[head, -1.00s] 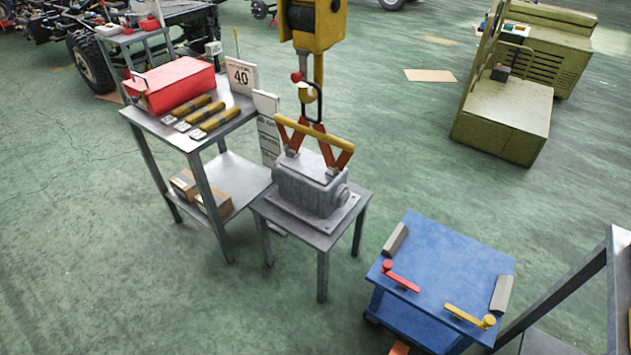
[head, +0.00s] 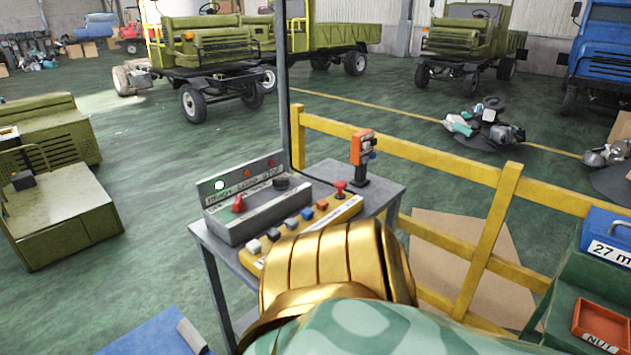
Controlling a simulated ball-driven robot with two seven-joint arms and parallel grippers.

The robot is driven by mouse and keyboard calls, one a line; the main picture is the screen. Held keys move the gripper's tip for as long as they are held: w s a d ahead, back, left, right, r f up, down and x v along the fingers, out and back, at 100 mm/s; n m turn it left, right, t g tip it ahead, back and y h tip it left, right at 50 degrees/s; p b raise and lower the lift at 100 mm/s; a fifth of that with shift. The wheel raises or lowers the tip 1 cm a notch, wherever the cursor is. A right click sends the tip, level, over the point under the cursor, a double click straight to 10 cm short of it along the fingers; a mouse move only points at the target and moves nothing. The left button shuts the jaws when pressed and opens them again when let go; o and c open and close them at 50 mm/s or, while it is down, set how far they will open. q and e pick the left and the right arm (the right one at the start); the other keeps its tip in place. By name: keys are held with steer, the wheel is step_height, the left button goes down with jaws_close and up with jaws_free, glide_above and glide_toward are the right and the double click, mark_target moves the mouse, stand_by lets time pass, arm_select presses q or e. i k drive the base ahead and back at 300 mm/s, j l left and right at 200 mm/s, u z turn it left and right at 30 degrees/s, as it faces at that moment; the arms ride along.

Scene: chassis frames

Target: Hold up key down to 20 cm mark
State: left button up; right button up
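A yellow key strip (head: 330,222) lies on a grey metal stand (head: 388,188). It carries a white key (head: 253,247), a black key (head: 273,235), blue keys (head: 306,213), an orange key (head: 321,205) and a red mushroom button (head: 340,187). The key labels are too small to read. My gold and green-patterned arm (head: 335,262) comes up from the bottom and covers part of the strip's near side. Neither gripper shows, so any contact with a key is hidden. The hoist, its load and any 20 cm mark are out of view.
A grey control box (head: 262,212) with lamps and a red switch stands behind the strip. An orange handset (head: 361,150) stands upright at its right. A yellow railing (head: 493,235) runs behind. A blue cart top (head: 140,338) shows at bottom left.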

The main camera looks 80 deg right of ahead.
mark_target(254, 246)
steer(key=z, duration=2.7)
